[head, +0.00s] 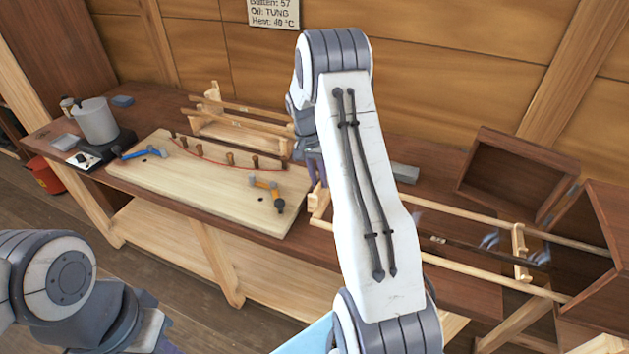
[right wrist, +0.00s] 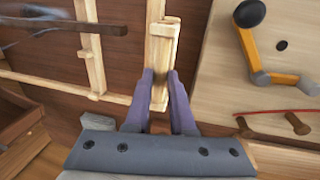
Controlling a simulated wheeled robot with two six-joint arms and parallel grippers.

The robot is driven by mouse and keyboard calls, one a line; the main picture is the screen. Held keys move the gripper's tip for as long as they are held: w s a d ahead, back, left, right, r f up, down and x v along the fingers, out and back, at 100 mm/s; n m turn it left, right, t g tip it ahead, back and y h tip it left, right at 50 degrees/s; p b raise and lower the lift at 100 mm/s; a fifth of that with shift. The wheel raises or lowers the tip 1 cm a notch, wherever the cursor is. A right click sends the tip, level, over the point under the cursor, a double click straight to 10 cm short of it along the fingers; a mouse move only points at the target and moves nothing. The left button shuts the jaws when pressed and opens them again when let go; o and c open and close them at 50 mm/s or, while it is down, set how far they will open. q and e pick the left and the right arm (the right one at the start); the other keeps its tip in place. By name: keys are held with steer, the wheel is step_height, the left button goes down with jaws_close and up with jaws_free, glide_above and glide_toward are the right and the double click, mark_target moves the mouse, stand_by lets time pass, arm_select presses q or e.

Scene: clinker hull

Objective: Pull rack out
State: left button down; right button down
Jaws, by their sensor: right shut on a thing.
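The rack (head: 460,268) is a pale wooden frame of two long rails with cross-pieces. It sticks out leftward from the open box (head: 605,215) at the right, and its right end is inside the box. A dark strip (head: 465,245) lies along it. My right gripper (head: 314,172) is at the rack's left end, partly hidden behind my arm. In the right wrist view its purple fingers (right wrist: 160,78) are shut on the upright end bar of the rack (right wrist: 162,45). My left gripper (head: 160,335) is low at the left edge, its fingertips mostly out of view.
A board with pegs, a red line and clamps (head: 215,190) lies left of the rack. A pot on a hotplate (head: 96,122) stands at the far left. A wooden stand (head: 235,125) is behind the board. The box's open door (head: 515,175) is behind the rack. White wisps hang near it.

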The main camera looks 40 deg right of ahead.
steer(key=shift+w+d+r, duration=0.15)
steer(key=shift+w, duration=0.05)
steer(key=c, duration=0.8)
jaws_free()
steer(key=shift+o, duration=0.2)
steer(key=shift+s, duration=0.1)
steer(key=shift+r, duration=0.35)
step_height(320, 180, up, 9)
steer(key=w+a+b, duration=0.1)
steer(key=b, duration=0.1)
steer(key=shift+w+r, duration=0.2)
steer(key=shift+w, duration=0.2)
steer(key=shift+a, duration=0.15)
